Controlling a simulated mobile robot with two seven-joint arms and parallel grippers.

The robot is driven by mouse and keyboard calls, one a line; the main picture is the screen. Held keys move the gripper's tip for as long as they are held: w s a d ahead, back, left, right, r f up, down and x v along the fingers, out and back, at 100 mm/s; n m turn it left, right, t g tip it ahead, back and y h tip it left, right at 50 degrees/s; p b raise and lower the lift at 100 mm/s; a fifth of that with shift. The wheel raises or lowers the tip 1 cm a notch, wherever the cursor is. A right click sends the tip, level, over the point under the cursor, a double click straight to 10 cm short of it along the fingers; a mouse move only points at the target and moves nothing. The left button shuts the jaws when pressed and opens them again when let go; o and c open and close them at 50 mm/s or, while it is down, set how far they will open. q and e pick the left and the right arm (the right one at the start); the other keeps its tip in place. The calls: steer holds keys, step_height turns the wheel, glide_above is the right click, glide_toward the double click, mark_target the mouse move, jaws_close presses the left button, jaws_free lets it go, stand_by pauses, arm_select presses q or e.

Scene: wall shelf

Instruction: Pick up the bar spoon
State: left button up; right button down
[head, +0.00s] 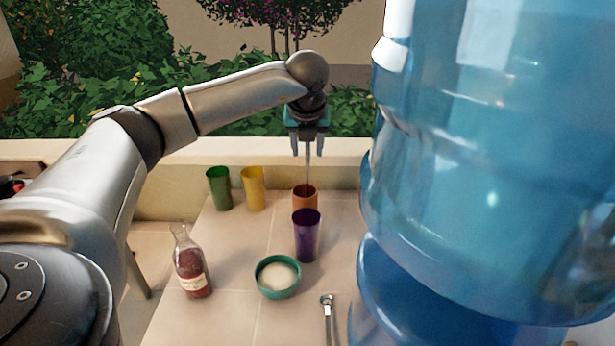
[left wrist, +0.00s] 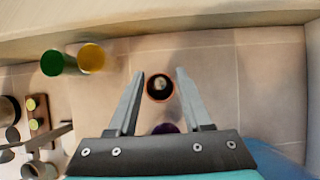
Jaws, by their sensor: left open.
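The bar spoon (head: 308,170) shows in the head view as a thin upright rod standing in an orange cup (head: 304,195). Its lower end is hidden inside the cup. My left gripper (head: 307,152) points down above the cup, fingers apart, with the top of the rod between or just behind them. In the left wrist view my open left gripper (left wrist: 158,75) has the orange cup (left wrist: 151,96) between its fingertips, with a pale blurred spot inside it. I cannot tell whether the fingers touch the rod. My right gripper is not in view.
A purple cup (head: 306,238) stands just in front of the orange one. Green (head: 219,188) and yellow (head: 253,188) cups stand left. A bottle (head: 191,265), a teal bowl (head: 262,286) and a metal tool (head: 327,312) are nearer. A big blue water jug (head: 480,180) blocks the right.

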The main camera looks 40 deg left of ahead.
arm_select(q)
steer(key=shift+w+f, duration=0.1)
steer(key=shift+f, duration=0.1)
jaws_close()
stand_by(0.3)
stand_by(1.0)
